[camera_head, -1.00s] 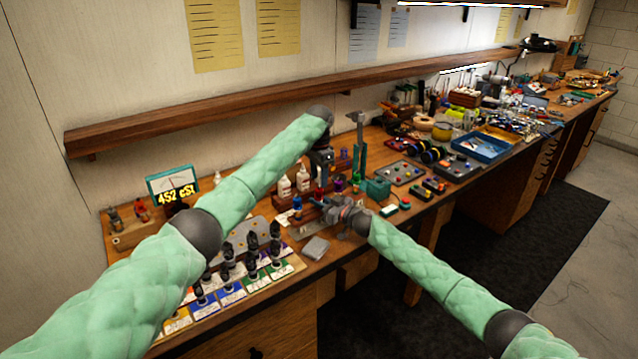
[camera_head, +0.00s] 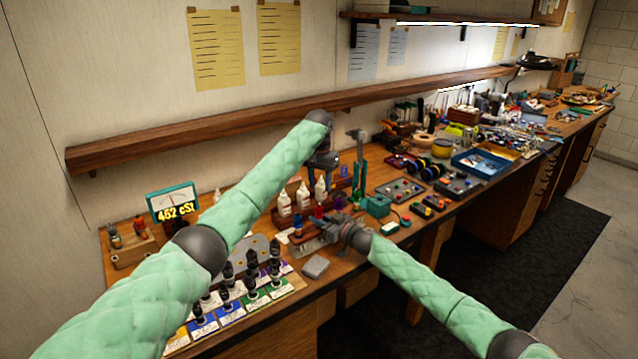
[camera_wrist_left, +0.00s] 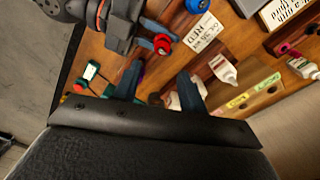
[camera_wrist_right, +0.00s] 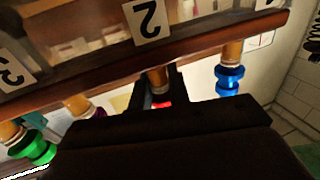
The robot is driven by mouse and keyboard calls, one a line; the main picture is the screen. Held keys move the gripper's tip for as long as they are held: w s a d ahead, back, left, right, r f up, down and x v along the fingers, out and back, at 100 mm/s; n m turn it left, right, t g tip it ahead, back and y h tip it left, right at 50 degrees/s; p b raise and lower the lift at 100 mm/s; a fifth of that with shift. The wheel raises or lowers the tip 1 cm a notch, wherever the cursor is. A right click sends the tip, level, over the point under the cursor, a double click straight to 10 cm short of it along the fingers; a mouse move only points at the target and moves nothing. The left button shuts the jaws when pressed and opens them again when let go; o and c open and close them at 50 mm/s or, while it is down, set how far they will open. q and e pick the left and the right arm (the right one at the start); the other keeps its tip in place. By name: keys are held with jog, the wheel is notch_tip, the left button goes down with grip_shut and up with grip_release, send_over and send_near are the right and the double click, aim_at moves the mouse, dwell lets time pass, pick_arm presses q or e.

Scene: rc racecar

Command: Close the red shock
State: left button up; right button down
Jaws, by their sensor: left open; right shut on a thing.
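The red shock shows as a red cap (camera_wrist_left: 162,44) in the left wrist view and as a red part (camera_wrist_right: 160,103) below an amber shaft in the right wrist view. My right gripper (camera_head: 328,224) is shut on it at the small wooden rack. The fingers hide much of its body. My left gripper (camera_head: 322,162) is open and empty above the bench, over the rack area. Its two fingers (camera_wrist_left: 158,86) show apart in its wrist view, with the red cap beyond them.
A blue shock (camera_wrist_right: 229,78) and a green shock (camera_wrist_right: 35,145) are in the same rack, either side of the red one. White bottles (camera_head: 302,197) stand just behind. A grey block (camera_head: 315,267) lies at the bench's front edge. Labelled dark-topped bottles (camera_head: 250,265) stand left.

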aim_at(319, 203)
pick_arm(q)
jog(key=n, duration=0.3)
jog(key=shift+s+a+n, duration=0.1)
jog(key=shift+a+n, duration=0.05)
jog(key=shift+n, duration=0.15)
jog(key=shift+f, duration=0.1)
jog(key=shift+f, duration=3.9)
jog(key=shift+c, duration=0.2)
grip_shut()
jog(key=shift+o, duration=1)
grip_release()
